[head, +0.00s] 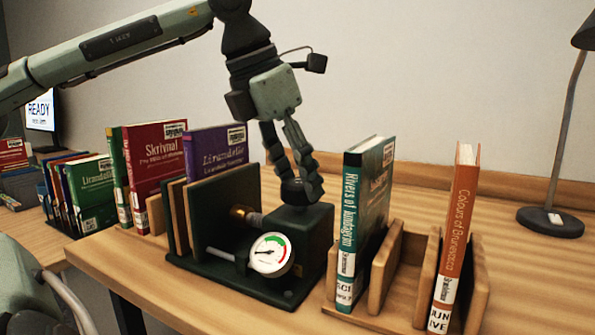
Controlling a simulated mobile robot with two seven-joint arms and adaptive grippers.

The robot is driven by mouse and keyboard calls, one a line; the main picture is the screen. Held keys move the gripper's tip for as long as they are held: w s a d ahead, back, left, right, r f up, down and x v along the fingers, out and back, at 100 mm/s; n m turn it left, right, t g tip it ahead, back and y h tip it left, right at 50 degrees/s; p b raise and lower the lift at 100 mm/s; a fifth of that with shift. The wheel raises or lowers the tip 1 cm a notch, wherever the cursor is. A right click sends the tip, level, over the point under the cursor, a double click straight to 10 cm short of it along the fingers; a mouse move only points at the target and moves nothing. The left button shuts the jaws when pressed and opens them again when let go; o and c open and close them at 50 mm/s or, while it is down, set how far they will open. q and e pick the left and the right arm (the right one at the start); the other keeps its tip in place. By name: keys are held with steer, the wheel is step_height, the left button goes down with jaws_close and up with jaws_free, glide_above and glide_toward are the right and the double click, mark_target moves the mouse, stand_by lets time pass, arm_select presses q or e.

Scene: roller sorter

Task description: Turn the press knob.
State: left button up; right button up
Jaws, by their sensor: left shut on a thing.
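The press (285,243) is a dark green device on the wooden table, with a plate on its left, a brass-coloured fitting (245,214) and a round white gauge (270,254) at its front. The press knob (297,191) is a dark round piece on top of the press block. My left gripper (297,186) comes down from above and is shut on the knob, with its fingers on either side. The fingers hide part of the knob. My right gripper is not in view.
A wooden rack (385,268) with a teal book (362,215) and an orange book (456,235) stands close right of the press. Red and purple books (155,160) stand to its left. A lamp (550,221) is at the far right. The back wall is behind.

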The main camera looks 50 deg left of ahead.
arm_select(q)
steer(key=m+h+p, duration=0.1)
steer(key=m, duration=0.2)
steer(key=shift+a+r+g, duration=0.1)
steer(key=shift+r+g, duration=0.05)
steer(key=shift+g, duration=0.15)
steer(key=shift+w+m+h+p, duration=0.1)
steer(key=shift+m+h+p, duration=0.5)
steer(key=shift+m, duration=0.6)
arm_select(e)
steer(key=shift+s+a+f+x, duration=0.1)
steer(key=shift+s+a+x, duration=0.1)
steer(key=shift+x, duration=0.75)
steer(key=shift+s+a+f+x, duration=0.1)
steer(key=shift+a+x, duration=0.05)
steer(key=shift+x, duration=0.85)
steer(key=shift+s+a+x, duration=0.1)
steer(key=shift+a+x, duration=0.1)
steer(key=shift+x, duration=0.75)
arm_select(q)
steer(key=o, duration=1.2)
steer(key=shift+c, duration=0.2)
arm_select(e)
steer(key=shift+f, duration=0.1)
arm_select(q)
steer(key=v, duration=1.2)
steer(key=shift+w, duration=0.2)
